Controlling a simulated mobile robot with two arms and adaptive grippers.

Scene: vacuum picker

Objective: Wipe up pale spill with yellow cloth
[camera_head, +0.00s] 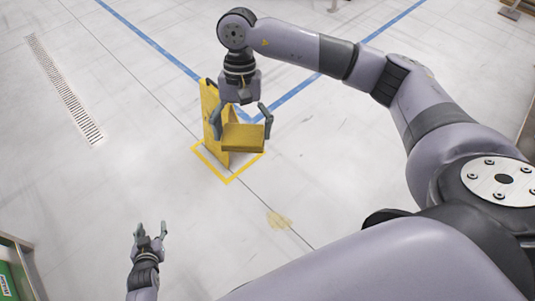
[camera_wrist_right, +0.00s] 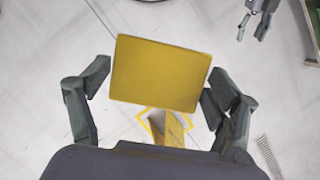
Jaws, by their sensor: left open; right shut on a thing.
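The yellow cloth (camera_head: 243,139) looks like a thick folded pad. My right gripper (camera_head: 241,127) is shut on it, with one finger at each side, and holds it above the floor beside a yellow stand. In the right wrist view the cloth (camera_wrist_right: 160,73) is between the fingers and hides much of the floor. The pale spill (camera_head: 279,219) is a small beige patch on the floor, below and a little right of the cloth in the head view. My left gripper (camera_head: 150,232) is open and empty at lower left; it also shows in the right wrist view (camera_wrist_right: 253,27).
The upright yellow stand (camera_head: 209,112) is inside a yellow taped square (camera_head: 228,181), close behind the cloth. A drain grate (camera_head: 63,88) lies at the left. A shelf with a green box (camera_head: 8,283) is at lower left. Floor around the spill is clear.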

